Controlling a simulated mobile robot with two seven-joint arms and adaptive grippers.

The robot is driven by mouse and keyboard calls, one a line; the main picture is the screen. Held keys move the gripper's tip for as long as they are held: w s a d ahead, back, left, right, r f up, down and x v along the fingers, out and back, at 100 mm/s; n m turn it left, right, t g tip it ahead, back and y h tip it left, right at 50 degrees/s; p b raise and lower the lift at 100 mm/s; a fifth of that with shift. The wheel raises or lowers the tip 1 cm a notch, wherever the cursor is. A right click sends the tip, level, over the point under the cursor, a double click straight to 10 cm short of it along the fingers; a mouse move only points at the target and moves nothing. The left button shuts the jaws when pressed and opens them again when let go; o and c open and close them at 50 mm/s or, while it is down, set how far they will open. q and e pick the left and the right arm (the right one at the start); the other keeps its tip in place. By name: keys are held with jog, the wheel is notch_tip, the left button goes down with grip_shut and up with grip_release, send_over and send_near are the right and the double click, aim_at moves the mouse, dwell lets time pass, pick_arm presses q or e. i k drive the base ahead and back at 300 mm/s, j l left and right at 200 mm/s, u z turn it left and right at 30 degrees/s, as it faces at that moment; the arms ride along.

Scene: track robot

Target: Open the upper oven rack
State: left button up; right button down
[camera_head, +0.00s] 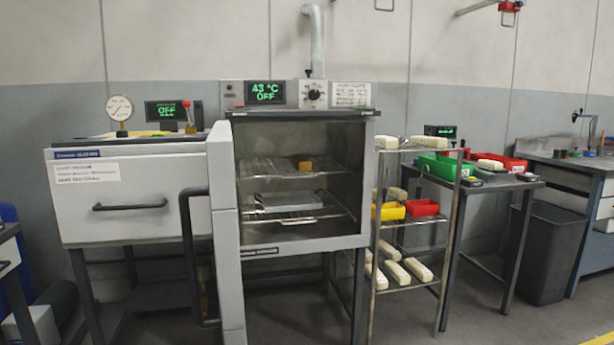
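The oven (306,243) stands at the centre of the head view with its door (226,230) swung open to the left. The door carries a long dark handle (190,260). Inside, the upper rack (270,169) is a wire shelf that looks pushed in, with a small orange-brown block (305,165) on it. The lower rack (295,219) is below it and holds a flat light-grey tray (285,202). The oven display reads 43 °C and OFF. Neither of my grippers shows in this view.
A white cabinet (130,215) with a dark handle stands left of the oven. A wire shelf rack (408,222) with white bars and yellow and red bins stands close on the right. Farther right are a small table (500,184) and a dark waste bin (550,250). Floor shows in front.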

aim_at(291, 166)
jog(key=i+l, duration=0.15)
jog(key=l, duration=0.2)
jog(key=i+l+u, duration=0.1)
jog(key=l, duration=0.25)
jog(key=i+l, duration=0.4)
jog(key=l, duration=0.35)
jog(key=i+l+u, duration=0.1)
jog(key=l, duration=0.25)
jog(key=i+l, duration=0.2)
jog(key=l, duration=0.15)
